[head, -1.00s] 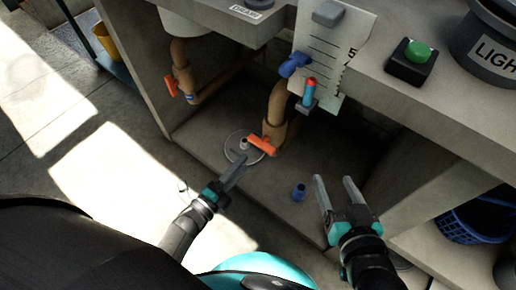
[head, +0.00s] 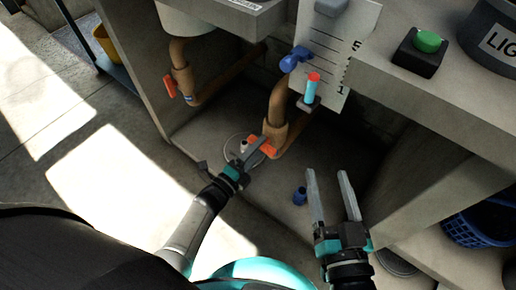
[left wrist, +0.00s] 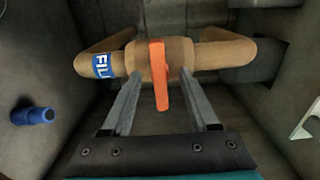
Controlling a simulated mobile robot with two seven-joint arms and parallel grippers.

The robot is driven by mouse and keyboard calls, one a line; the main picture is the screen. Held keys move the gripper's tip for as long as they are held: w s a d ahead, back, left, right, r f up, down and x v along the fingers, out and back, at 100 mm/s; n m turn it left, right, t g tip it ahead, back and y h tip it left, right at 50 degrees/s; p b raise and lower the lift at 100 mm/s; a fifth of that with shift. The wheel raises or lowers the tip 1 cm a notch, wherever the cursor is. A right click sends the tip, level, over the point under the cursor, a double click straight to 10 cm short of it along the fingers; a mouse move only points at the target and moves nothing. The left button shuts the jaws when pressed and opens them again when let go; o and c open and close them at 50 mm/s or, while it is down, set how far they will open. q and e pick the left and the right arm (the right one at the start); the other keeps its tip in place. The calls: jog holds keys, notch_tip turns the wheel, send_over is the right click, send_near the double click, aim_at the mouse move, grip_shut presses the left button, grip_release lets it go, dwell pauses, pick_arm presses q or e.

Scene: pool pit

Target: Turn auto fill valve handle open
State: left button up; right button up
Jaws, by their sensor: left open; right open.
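The orange valve handle (head: 265,147) sits on a tan pipe (head: 280,103) under the counter. In the left wrist view the handle (left wrist: 160,88) hangs down from the valve body, beside a blue "FILL" label (left wrist: 103,65). My left gripper (head: 252,153) is open, with one finger on each side of the handle and a gap to both; it also shows in the left wrist view (left wrist: 160,77). In the head view the gripper partly hides the handle. My right gripper (head: 327,178) is open and empty, to the right of the pipe.
A second orange handle (head: 170,87) is on another pipe at the left. A blue cap-like piece (head: 299,196) stands on the cabinet floor. A gauge card (head: 335,45), a green button (head: 427,42) and a blue basket (head: 472,222) are at the right.

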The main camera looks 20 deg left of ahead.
pick_arm(q)
jog(key=shift+c, duration=0.3)
grip_shut()
jog(key=shift+n, duration=0.4)
pick_arm(e)
jog(key=shift+f, duration=0.1)
pick_arm(q)
jog(key=shift+n+p, duration=0.85)
jog(key=shift+n, duration=7.75)
pick_arm(e)
jog(key=shift+w+d+f+n+g+h, duration=0.2)
jog(key=shift+w+d+f+g+h, duration=0.15)
jog(key=shift+g, duration=0.4)
jog(key=shift+w+d+f+n+g+h, duration=0.25)
jog(key=shift+d+f+g, duration=0.2)
jog(key=shift+g, duration=0.3)
